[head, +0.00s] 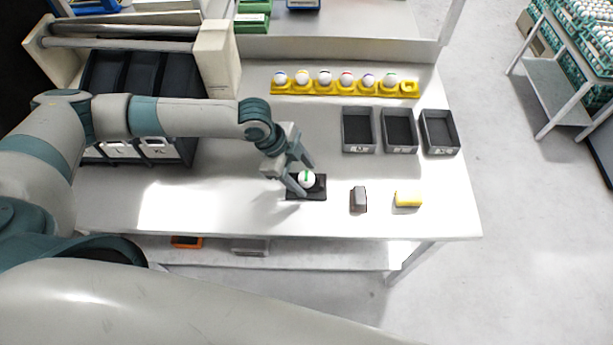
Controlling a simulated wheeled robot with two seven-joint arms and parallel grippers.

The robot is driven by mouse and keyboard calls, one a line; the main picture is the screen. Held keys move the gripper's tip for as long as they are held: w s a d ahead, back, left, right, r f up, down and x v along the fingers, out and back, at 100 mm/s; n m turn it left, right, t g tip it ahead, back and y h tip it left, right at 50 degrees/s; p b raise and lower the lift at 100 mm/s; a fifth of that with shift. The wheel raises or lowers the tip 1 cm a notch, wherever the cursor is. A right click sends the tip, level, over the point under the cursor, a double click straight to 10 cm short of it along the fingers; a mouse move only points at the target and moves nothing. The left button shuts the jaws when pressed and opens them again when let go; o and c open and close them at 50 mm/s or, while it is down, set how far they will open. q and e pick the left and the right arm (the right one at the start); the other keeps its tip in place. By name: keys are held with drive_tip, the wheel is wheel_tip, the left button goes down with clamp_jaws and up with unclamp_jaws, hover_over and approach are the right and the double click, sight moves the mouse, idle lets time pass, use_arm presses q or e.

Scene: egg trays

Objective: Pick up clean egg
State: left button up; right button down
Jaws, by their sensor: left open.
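A white egg (306,180) with a green mark on top sits on a small black pad (319,192) near the front of the white table. My left gripper (304,178) reaches in from the left, tilted down, with its open fingers at the egg. I cannot tell whether the fingers touch it. More white eggs with coloured marks, such as this one (324,77), stand in a yellow holder (345,90) at the back; its right-end slot is empty. My right gripper is not in view.
Three dark grey bins (358,131) stand at the right of the table. A rack with dark bins (120,72) stands at the left. The table's middle is clear.

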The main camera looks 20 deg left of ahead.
sight(309, 176)
use_arm(q)
drive_tip(key=c, duration=0.7)
drive_tip(key=shift+r, duration=0.1)
drive_tip(key=shift+r+b, duration=0.6)
drive_tip(key=shift+r, duration=0.2)
drive_tip(key=shift+s+r+b, duration=0.2)
drive_tip(key=shift+r+b, duration=0.45)
drive_tip(key=shift+r, duration=0.55)
drive_tip(key=shift+s+d+r+b, duration=0.35)
drive_tip(key=shift+s+r, duration=0.8)
drive_tip(key=shift+s, duration=0.7)
drive_tip(key=shift+s+d+r+b, duration=0.2)
drive_tip(key=shift+s+r+b, duration=0.2)
drive_tip(key=shift+s+r, duration=1.15)
drive_tip(key=shift+s+d+r+b, duration=0.35)
drive_tip(key=shift+s+r, duration=0.4)
drive_tip(key=shift+s, duration=1.45)
